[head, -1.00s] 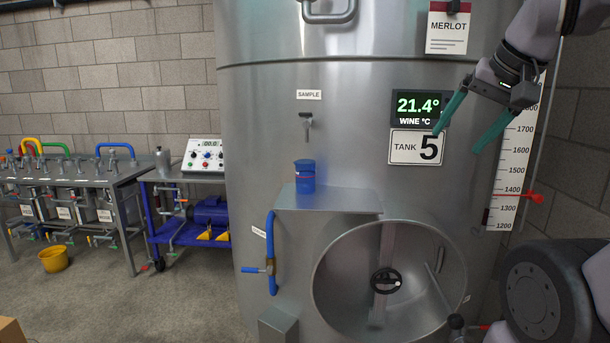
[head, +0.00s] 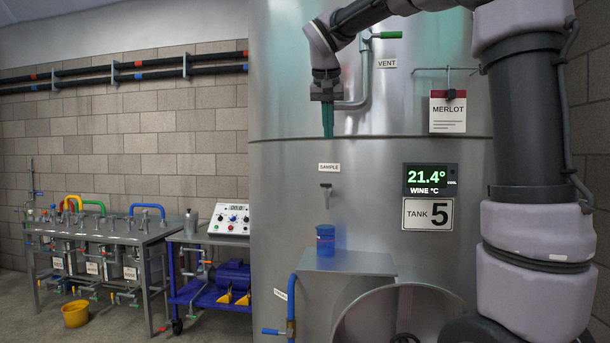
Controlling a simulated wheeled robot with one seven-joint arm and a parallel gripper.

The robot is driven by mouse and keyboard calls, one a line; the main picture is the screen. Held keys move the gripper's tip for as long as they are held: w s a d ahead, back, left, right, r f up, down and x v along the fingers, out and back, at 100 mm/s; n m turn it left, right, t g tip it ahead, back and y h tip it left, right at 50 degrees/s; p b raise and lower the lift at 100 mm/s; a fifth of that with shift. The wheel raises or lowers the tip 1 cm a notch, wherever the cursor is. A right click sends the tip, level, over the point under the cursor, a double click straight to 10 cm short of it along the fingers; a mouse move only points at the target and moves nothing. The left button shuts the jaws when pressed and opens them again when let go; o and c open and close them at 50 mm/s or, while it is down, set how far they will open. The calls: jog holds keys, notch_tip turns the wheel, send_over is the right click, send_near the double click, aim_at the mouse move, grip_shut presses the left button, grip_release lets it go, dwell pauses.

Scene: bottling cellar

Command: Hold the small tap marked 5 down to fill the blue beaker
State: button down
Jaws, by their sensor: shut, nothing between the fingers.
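The small sample tap (head: 327,190) sticks out of the front of the steel tank under a "SAMPLE" label (head: 329,167). The tank's plate (head: 427,215) reads "TANK 5". The blue beaker (head: 326,239) stands upright on a metal shelf (head: 350,262), below the tap and apart from it. My gripper (head: 328,134) points straight down above the label and the tap, touching neither as far as I can tell. Its green fingers are together and empty. How far it is from the tank wall is hard to tell.
A blue-handled valve pipe (head: 291,305) is left of the shelf, and an open round hatch (head: 400,310) is below it. A vent pipe with a green handle (head: 385,36) runs behind my arm. A bottling bench (head: 95,240) and a control box (head: 230,219) stand at left.

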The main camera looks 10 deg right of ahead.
jog(key=shift+w+a+r, duration=0.15)
jog(key=shift+w+a, duration=0.15)
jog(key=shift+a, duration=0.3)
send_over(325, 185)
jog(key=w, duration=0.1)
jog(key=f, duration=0.8)
jog(key=shift+w+d, duration=0.15)
jog(key=shift+d, duration=0.05)
jog(key=f, duration=0.3)
jog(key=shift+s+f, duration=0.2)
jog(key=shift+f, duration=0.05)
jog(key=shift+a+f, duration=0.1)
jog(key=shift+f, duration=0.4)
jog(key=shift+s, duration=0.1)
jog(key=shift+s+a+f, duration=0.1)
jog(key=shift+s+f, duration=0.25)
jog(key=shift+f, duration=0.25)
jog(key=shift+s+a+f, duration=0.1)
jog(key=shift+s+f, duration=0.2)
jog(key=shift+f, duration=0.25)
dwell(3.8)
